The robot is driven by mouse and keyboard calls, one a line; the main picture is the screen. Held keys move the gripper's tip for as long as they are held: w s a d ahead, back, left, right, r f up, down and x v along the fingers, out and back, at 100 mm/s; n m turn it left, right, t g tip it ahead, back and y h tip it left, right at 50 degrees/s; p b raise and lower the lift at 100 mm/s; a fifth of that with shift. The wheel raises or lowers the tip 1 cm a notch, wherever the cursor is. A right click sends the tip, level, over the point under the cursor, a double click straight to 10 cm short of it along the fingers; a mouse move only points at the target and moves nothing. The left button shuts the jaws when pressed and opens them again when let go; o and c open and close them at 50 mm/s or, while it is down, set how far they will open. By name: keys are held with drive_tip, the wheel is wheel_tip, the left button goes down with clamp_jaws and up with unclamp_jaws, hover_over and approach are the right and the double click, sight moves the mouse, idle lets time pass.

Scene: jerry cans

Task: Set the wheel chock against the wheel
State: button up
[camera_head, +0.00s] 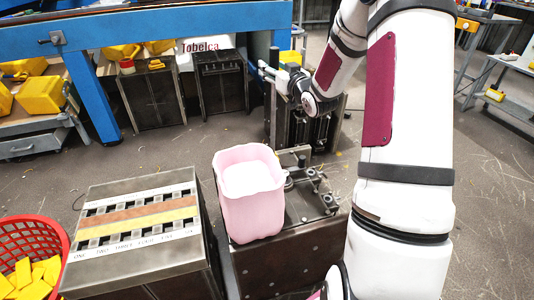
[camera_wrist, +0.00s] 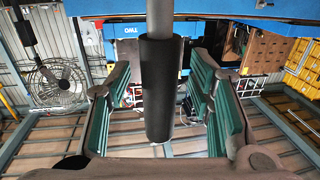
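My gripper (camera_head: 270,74) is at the upper middle of the head view, reaching left near the front of the blue bench. In the wrist view my gripper (camera_wrist: 160,108) shows two green-padded fingers wide apart. A black sleeve on a grey pole (camera_wrist: 158,90) shows between them; I cannot tell whether it touches either finger. No wheel can be made out in either view. I cannot single out a wheel chock; yellow pieces (camera_head: 30,275), some wedge-like, lie in a red basket at the lower left, too small to identify.
A pink open container (camera_head: 250,205) stands on a dark metal block. Left of it is a box with striped top (camera_head: 135,222). The blue bench (camera_head: 190,25) crosses the back, with dark cabinets (camera_head: 222,85) under it. Bare floor (camera_head: 100,160) lies between bench and box.

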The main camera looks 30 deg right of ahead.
clamp_jaws()
drive_tip(key=shift+r, duration=0.2)
